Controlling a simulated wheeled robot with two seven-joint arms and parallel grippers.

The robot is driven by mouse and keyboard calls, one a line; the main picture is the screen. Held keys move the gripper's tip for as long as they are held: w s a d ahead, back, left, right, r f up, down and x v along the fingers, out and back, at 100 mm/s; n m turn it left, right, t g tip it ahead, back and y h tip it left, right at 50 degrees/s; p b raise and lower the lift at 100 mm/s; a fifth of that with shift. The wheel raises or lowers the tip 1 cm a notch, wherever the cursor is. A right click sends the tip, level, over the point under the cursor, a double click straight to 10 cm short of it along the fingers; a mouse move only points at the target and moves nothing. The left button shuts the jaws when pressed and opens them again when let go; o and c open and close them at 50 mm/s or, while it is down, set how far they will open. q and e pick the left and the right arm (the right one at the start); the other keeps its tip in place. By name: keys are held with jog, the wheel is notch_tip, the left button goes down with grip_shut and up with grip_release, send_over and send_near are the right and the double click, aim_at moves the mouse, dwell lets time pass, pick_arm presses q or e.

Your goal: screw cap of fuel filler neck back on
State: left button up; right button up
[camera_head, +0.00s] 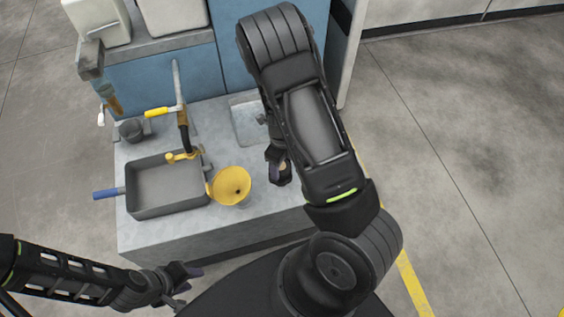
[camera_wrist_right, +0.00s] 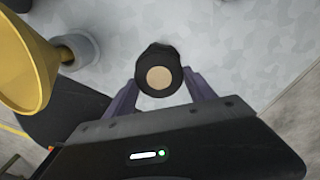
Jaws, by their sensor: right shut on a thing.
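My right gripper (camera_wrist_right: 160,88) is shut on a round black cap (camera_wrist_right: 152,57) with a tan disc in its middle; the cap sits between the purple fingers. In the head view my right gripper (camera_head: 279,170) is over the right part of the bench, right of the yellow funnel (camera_head: 230,185). A short grey cylinder (camera_wrist_right: 80,50) stands beside the funnel in the wrist view, partly hidden by it; I cannot tell whether it is the filler neck. My left gripper (camera_head: 182,285) is open and empty, low in front of the bench.
A grey tray (camera_head: 140,200) with a blue handle stands on the grey bench (camera_head: 150,233), left of the funnel. A yellow-handled nozzle (camera_head: 180,155) hangs at its back edge. A dark cup (camera_head: 131,130) is at the back left. A blue cabinet (camera_head: 170,75) is behind.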

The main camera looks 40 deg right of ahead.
jog(key=m+p, duration=0.2)
jog(key=m, duration=0.1)
jog(key=shift+a+r, duration=0.1)
jog(key=shift+r, duration=0.1)
jog(key=shift+f+m+p, duration=0.1)
jog(key=shift+m+p, duration=0.25)
jog(key=shift+m, duration=0.35)
jog(key=shift+f, duration=0.1)
jog(key=shift+m, duration=0.3)
jog(key=shift+a+r+m+p, duration=0.1)
jog(key=shift+r+m+p, duration=0.1)
jog(key=shift+m+p, duration=0.95)
jog(key=shift+f+m+p, duration=0.1)
jog(key=shift+m+p, duration=0.35)
jog(key=shift+m, duration=0.5)
jog(key=shift+a+f+m, duration=0.1)
jog(key=shift+f+m, duration=0.05)
jog(key=shift+m, duration=0.15)
